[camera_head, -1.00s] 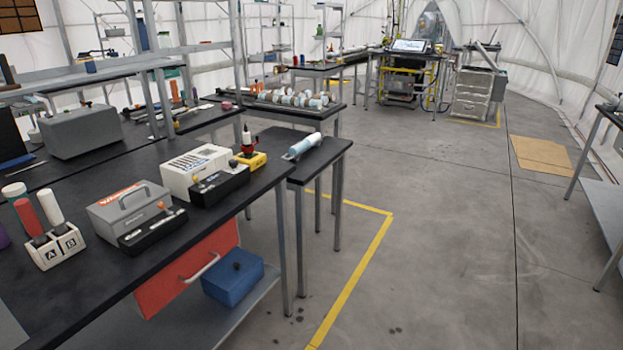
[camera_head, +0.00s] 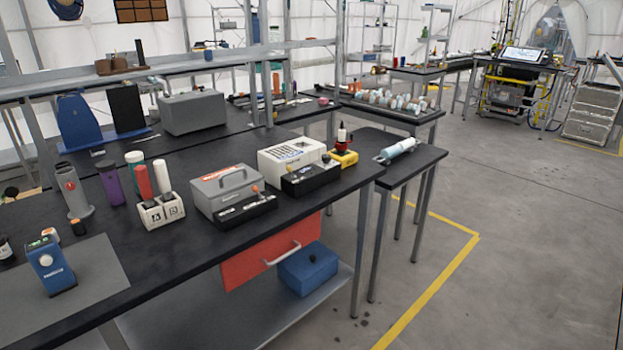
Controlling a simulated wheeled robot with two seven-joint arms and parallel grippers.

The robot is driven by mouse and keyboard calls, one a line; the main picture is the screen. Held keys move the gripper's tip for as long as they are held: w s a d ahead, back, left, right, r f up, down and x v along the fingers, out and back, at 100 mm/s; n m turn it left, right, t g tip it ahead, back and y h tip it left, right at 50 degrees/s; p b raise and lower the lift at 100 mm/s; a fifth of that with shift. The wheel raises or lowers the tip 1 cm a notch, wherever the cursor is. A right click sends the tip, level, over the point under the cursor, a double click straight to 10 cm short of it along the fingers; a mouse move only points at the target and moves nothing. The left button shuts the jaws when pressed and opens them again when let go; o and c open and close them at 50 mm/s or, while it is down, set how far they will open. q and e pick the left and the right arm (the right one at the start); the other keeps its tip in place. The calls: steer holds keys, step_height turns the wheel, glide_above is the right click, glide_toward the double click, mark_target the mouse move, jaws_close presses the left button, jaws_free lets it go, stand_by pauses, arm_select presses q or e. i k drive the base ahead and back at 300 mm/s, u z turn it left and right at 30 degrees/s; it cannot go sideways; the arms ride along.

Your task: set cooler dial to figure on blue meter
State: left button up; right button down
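A blue handheld meter (camera_head: 50,265) stands on a grey mat at the front left of the black bench. It has a small green-lit display near its top; the figure is too small to read. A grey box with a carry handle (camera_head: 222,188) and a white box with a dark grille (camera_head: 290,155) stand mid-bench. Each has a black control unit in front, the left one (camera_head: 246,213) and the right one (camera_head: 311,178), with small knobs or levers. I cannot tell which is the cooler, nor make out its dial setting. Neither gripper is in view.
A white A/B holder (camera_head: 162,212) carries a red and a white tube. A grey cylinder (camera_head: 72,192) and purple cup (camera_head: 111,184) stand left of it. A red drawer (camera_head: 262,258) and blue box (camera_head: 308,268) are under the bench. The floor at right (camera_head: 540,240) is clear.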

mark_target(325, 158)
steer(key=u, duration=1.45)
steer(key=i, duration=0.7)
steer(key=z, duration=1.75)
